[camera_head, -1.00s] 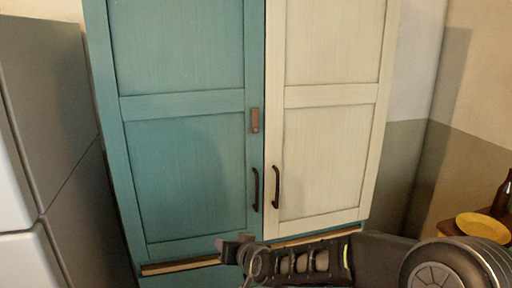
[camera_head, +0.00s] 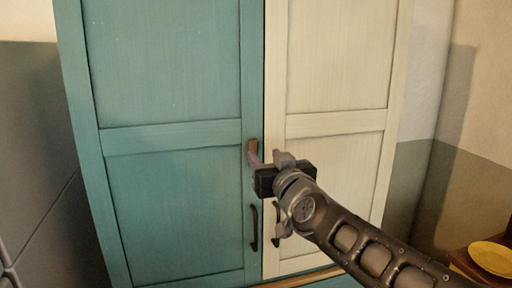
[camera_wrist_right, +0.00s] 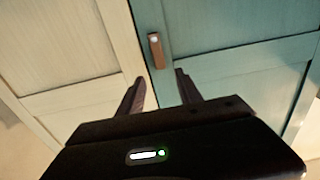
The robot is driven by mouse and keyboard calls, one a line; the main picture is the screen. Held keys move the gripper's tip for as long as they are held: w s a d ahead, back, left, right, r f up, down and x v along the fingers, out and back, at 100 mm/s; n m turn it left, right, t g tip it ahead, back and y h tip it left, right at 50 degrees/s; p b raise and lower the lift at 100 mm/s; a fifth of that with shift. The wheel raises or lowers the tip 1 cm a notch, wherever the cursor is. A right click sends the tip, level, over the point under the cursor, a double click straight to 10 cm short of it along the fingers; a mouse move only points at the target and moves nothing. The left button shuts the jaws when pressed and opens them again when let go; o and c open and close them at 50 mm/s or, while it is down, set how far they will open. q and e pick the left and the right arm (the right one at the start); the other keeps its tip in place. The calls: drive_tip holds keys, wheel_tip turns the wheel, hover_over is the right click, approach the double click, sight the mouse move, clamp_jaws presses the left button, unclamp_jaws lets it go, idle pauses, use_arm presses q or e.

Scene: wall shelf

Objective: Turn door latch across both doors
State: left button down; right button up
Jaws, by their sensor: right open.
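The door latch is a small brown bar (camera_head: 253,149), upright on the right edge of the closed teal door (camera_head: 170,190). The cream door (camera_head: 330,160) beside it is closed too. My right gripper (camera_head: 257,160) is raised in front of the doors and hides the latch's lower end in the head view. In the right wrist view, the latch (camera_wrist_right: 156,50) stands just beyond the open fingertips, between them in the picture. The right gripper (camera_wrist_right: 158,80) holds nothing. I cannot tell whether a finger touches the latch. My left gripper is not in view.
Dark vertical handles sit below the latch: one on the teal door (camera_head: 254,228), one on the cream door partly hidden by my right arm. A grey cabinet or appliance (camera_head: 30,150) stands at the left. A yellow plate (camera_head: 493,257) lies on a wooden surface at right.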

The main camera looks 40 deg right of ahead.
sight(254, 144)
drive_tip(key=p+x, duration=0.1)
drive_tip(key=x, duration=0.6)
drive_tip(key=shift+w, duration=0.3)
clamp_jaws()
idle(0.4)
